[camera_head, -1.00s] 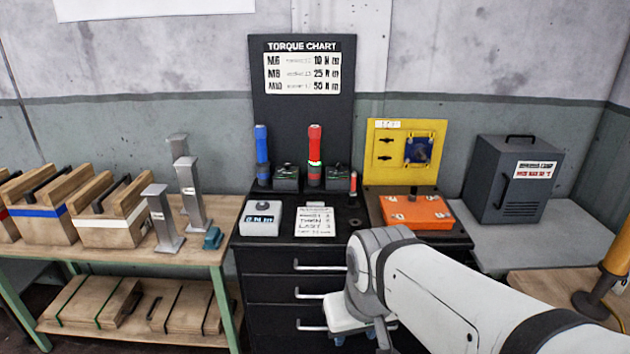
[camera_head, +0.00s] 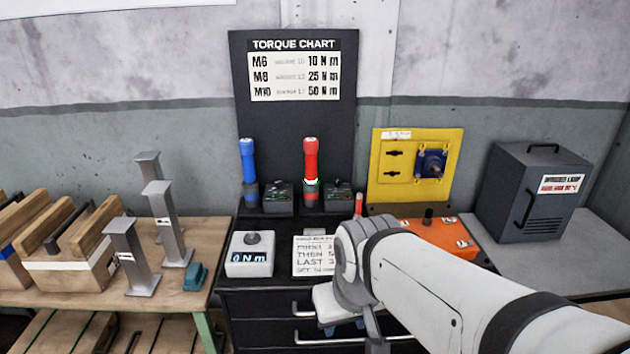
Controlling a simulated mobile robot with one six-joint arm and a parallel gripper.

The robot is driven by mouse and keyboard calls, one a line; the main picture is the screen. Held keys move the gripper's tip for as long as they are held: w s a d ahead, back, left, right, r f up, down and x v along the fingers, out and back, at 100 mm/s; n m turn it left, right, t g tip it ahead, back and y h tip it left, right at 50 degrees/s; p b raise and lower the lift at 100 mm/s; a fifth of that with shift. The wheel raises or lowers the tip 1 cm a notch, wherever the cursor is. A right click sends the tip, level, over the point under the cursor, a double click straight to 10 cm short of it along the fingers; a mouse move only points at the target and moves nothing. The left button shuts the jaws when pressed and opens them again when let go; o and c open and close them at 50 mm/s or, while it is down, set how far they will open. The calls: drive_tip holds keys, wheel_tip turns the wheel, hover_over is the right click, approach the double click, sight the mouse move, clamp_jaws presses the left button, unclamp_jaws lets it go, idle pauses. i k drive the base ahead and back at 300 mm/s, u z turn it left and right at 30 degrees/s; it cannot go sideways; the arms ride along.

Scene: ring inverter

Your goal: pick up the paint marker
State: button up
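A small upright red-tipped marker (camera_head: 358,203), which looks like the paint marker, stands on the black cabinet top near its right side, just behind my arm's wrist. Its lower part is hidden by my arm. My gripper (camera_head: 342,326) shows only in part, below my wrist and in front of the cabinet drawers. It is apart from the marker, lower and nearer to the camera. Its fingers are mostly hidden, so I cannot tell whether they are open.
A red torque tool (camera_head: 311,168) and a blue one (camera_head: 248,170) stand by the torque chart (camera_head: 304,65). A white display box (camera_head: 250,257) and a printed card (camera_head: 314,257) sit in front. An orange case (camera_head: 440,234) is partly behind my arm.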

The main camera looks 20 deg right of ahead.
sight(360, 197)
drive_tip(key=i, duration=0.95)
drive_tip(key=u, duration=0.05)
